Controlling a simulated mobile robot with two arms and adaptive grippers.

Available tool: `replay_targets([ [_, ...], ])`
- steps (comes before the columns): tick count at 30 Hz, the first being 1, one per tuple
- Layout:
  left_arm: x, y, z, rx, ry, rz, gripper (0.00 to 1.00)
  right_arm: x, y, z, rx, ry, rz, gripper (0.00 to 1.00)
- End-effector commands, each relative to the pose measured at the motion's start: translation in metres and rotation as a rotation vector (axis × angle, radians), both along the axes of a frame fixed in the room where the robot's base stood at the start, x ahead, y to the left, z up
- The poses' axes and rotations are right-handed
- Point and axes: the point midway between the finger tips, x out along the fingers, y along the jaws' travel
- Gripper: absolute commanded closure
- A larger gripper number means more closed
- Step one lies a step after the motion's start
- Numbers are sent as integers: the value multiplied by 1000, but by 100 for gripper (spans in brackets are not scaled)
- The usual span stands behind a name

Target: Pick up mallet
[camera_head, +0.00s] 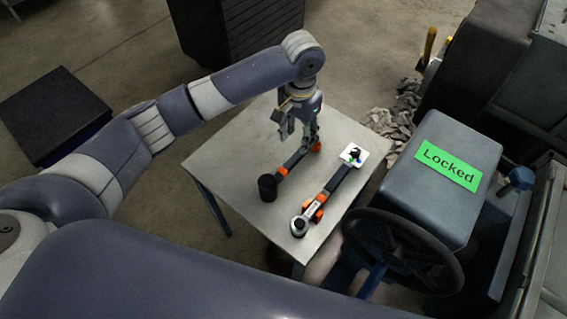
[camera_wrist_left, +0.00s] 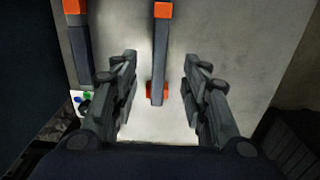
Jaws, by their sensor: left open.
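The mallet has a black cylindrical head (camera_head: 267,188) and a dark handle (camera_head: 291,161) with orange parts. It lies on the grey table, its handle end pointing towards the back. My left gripper (camera_head: 298,136) is open and points down above the handle's far end. It hides part of the handle in the head view. In the left wrist view the mallet handle (camera_wrist_left: 160,62) runs between the two spread fingers (camera_wrist_left: 160,58), with space on both sides. The mallet head is outside the wrist view. My right gripper is not in view.
The table (camera_head: 232,160) also holds a similar long tool (camera_head: 326,196) with orange parts, right of the mallet, and a white marker card (camera_head: 354,155) at its far end. A steering wheel (camera_head: 402,252) and a box labelled "Locked" (camera_head: 452,165) stand at the right.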

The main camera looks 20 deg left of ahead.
Motion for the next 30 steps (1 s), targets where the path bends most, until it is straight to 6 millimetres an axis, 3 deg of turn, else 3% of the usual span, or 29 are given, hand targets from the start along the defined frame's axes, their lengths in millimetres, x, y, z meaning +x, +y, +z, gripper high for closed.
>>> replay_targets([
  [6,0,1,-36,1,3,3,58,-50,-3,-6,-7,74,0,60],
  [10,0,1,-46,0,1,3,58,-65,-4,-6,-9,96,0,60],
  [14,0,2,-58,2,2,3,58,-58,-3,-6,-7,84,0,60],
  [21,0,2,-93,2,0,4,58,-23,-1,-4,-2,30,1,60],
  [30,0,2,-98,1,-2,4,58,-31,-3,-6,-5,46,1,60],
])
